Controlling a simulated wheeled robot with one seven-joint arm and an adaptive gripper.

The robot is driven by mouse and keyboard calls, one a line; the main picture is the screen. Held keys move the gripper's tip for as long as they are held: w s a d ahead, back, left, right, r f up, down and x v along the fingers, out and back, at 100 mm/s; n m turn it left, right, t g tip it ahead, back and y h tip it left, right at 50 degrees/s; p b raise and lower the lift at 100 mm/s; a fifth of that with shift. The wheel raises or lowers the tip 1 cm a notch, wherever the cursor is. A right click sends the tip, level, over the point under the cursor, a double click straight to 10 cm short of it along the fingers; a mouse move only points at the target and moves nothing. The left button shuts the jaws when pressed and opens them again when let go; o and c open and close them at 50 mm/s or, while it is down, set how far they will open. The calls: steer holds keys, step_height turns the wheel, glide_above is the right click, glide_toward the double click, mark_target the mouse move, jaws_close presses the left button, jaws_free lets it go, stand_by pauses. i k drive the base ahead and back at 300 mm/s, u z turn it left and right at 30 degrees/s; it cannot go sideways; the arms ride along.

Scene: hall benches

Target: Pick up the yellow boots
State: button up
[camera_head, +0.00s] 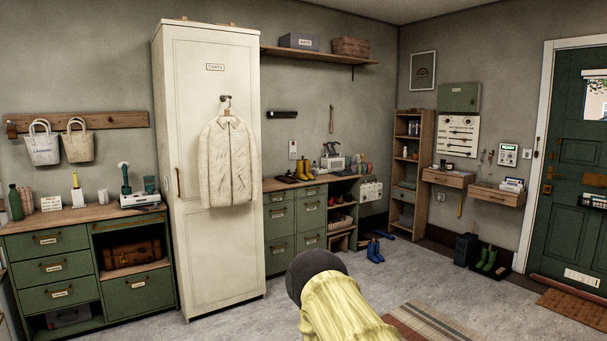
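The yellow boots (304,170) stand upright on the wooden top of the right-hand green bench (282,222), to the right of the tall cream cupboard. They are small in the picture and close together. Part of my own arm, pale yellow with a dark grey rounded end, shows at the bottom centre, well in front of the bench and apart from the boots. My gripper does not show.
Dark shoes (284,179) lie left of the boots; a white boxy item (333,163) stands to the right. Blue boots (375,251) and green boots (487,259) stand on the floor. The tall cupboard (212,240) with a hanging jacket borders the bench. Grey floor before the bench is open.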

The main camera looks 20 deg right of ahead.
mark_target(302, 166)
steer(key=z, duration=0.25)
steer(key=i, duration=0.7)
steer(key=z, duration=1.1)
steer(key=i, duration=1.9)
steer(key=z, duration=0.75)
steer(key=i, duration=3.4)
steer(key=u, duration=0.9)
steer(key=i, duration=2)
steer(key=u, duration=0.85)
steer(key=i, duration=0.45)
steer(key=u, duration=0.15)
steer(key=k, duration=0.2)
steer(key=u, duration=0.05)
